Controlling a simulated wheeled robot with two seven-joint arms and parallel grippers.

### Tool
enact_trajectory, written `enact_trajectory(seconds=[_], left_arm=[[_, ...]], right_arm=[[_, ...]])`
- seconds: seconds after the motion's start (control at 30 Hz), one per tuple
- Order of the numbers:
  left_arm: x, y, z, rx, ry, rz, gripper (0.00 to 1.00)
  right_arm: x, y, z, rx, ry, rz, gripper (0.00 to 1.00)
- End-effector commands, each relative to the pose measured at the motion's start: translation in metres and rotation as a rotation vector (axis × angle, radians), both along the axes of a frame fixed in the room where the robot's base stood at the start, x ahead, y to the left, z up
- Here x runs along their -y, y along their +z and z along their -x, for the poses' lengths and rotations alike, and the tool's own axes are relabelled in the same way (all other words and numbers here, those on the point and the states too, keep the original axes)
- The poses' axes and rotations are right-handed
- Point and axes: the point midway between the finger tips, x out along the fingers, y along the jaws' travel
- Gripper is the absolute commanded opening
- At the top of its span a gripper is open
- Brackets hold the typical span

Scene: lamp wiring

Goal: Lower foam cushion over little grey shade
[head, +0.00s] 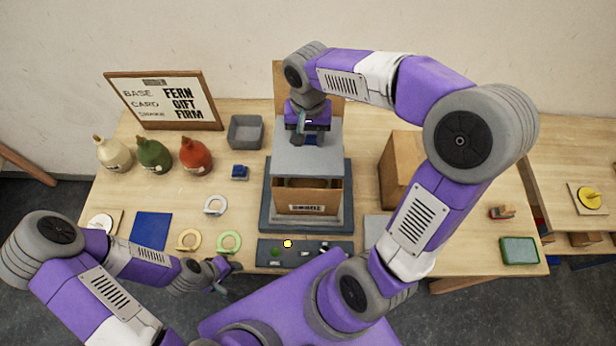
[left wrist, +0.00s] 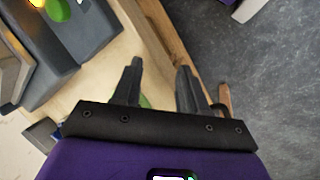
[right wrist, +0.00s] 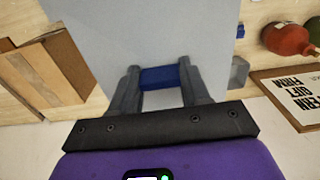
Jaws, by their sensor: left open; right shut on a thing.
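A light grey slab, which looks like the foam cushion (head: 308,158), is over the open brown carton (head: 305,200) at the table's middle. My right gripper (head: 311,138) is shut on the slab's blue grip; the grip (right wrist: 160,77) shows between its fingers in the right wrist view, with the slab (right wrist: 140,30) beyond. I cannot tell whether the slab touches the carton. No little grey shade can be made out; the carton's inside is mostly hidden by the slab. My left gripper (head: 232,278) is open and empty near the table's front edge; its fingers (left wrist: 158,85) show apart.
The carton stands on a dark grey base (head: 265,205). A dark strip (head: 345,252) with small parts and a yellow light lies in front. A grey open bin (head: 245,132), several bottles and rings are left. A brown box (head: 400,165) stands right, near my right arm.

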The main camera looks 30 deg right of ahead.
Motion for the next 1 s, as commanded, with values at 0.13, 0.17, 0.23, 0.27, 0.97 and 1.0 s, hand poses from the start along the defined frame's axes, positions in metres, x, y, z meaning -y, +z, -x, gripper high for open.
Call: enact_trajectory(seconds=[0.13,0.17,0.23,0.27,0.97,1.0], left_arm=[[0.000,0.000,0.000,0.000,0.000,0.000,0.43],[0.000,0.000,0.000,0.000,0.000,0.000,0.43],[0.000,0.000,0.000,0.000,0.000,0.000,0.43],[0.000,0.000,0.000,0.000,0.000,0.000,0.43],[0.000,-0.011,0.000,0.000,0.000,0.000,0.43],[0.000,-0.012,0.000,0.000,0.000,0.000,0.43]], right_arm=[[0.000,0.000,0.000,0.000,0.000,0.000,0.17],[0.000,0.000,0.000,0.000,0.000,0.000,0.17],[0.000,0.000,0.000,0.000,0.000,0.000,0.17],[0.000,0.000,0.000,0.000,0.000,0.000,0.17],[0.000,-0.013,0.000,0.000,0.000,0.000,0.17],[0.000,-0.014,0.000,0.000,0.000,0.000,0.17]])
